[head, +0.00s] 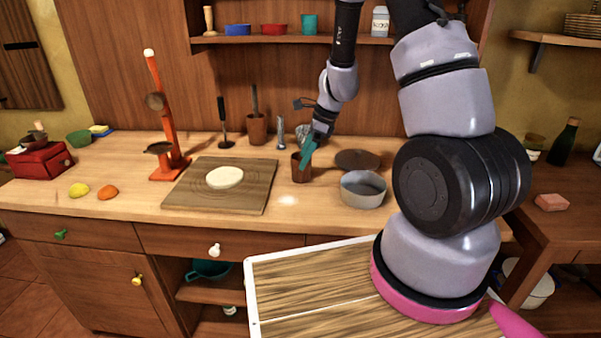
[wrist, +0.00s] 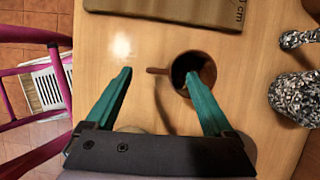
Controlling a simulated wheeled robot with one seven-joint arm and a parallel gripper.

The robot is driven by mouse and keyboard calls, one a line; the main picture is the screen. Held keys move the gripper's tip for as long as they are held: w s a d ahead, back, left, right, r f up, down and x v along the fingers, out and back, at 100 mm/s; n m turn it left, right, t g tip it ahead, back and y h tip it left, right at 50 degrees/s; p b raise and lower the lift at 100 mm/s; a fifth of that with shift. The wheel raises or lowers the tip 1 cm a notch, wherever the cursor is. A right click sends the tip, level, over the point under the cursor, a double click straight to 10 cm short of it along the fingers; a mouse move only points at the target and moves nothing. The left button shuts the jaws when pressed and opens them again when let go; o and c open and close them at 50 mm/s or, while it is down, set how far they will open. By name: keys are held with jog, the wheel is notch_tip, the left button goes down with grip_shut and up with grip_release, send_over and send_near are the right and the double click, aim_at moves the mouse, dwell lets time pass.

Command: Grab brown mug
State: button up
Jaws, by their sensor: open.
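The brown mug (head: 301,174) stands upright on the wooden counter, to the right of the cutting board. In the wrist view the mug (wrist: 207,70) shows its round opening, with its handle (wrist: 157,70) pointing left. My gripper (head: 309,148) has teal fingers and is directly above the mug, tilted down. In the wrist view my gripper (wrist: 158,73) is open, with the handle between the fingertips. The right fingertip overlaps the mug's opening; I cannot tell whether it is inside or above it. The left fingertip is clear of the handle.
A grey pot (head: 363,191) and a dark pan (head: 357,160) are close on the right. The cutting board (head: 253,197) with dough (head: 225,178) lies left. A speckled object (wrist: 296,98) and a brown utensil holder (head: 257,131) stand behind. A shelf (head: 285,39) hangs above.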

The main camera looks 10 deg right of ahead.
jog(key=x, duration=0.5)
jog(key=shift+d+f, duration=0.3)
grip_shut()
